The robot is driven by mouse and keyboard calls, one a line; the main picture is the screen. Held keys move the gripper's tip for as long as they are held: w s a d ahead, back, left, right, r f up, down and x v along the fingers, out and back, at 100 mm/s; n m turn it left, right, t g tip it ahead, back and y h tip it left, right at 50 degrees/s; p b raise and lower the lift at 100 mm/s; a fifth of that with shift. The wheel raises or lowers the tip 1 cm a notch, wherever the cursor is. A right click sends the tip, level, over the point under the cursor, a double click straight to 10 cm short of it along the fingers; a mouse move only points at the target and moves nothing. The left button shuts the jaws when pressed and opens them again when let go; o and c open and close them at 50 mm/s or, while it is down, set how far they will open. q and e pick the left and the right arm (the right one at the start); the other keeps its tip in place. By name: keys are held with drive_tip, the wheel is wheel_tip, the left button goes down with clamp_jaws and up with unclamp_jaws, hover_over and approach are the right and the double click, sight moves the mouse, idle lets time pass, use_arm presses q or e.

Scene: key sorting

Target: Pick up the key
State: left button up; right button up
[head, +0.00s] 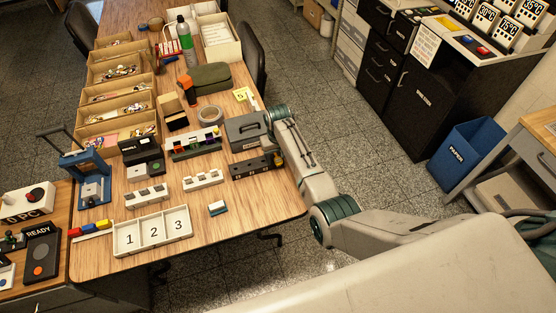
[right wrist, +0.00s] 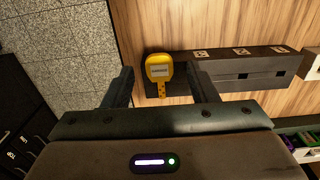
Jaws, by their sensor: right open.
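A key with a yellow head and a small label (right wrist: 159,69) shows in the right wrist view, at the end of a dark block (right wrist: 238,72). My right gripper (right wrist: 160,80) is open, with one finger on each side of the key and visible gaps between them. In the head view my right gripper (head: 274,150) is at the right edge of the table, beside the dark block (head: 252,169). My left gripper is not in view.
The wooden table (head: 250,205) is bare at its front right. A grey box (head: 245,132) stands just behind the dark block. A white tray marked 1, 2, 3 (head: 153,248) lies at the front. Holders and wooden bins fill the left side.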

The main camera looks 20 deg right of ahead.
drive_tip(key=c, duration=1)
drive_tip(key=shift+c, duration=0.2)
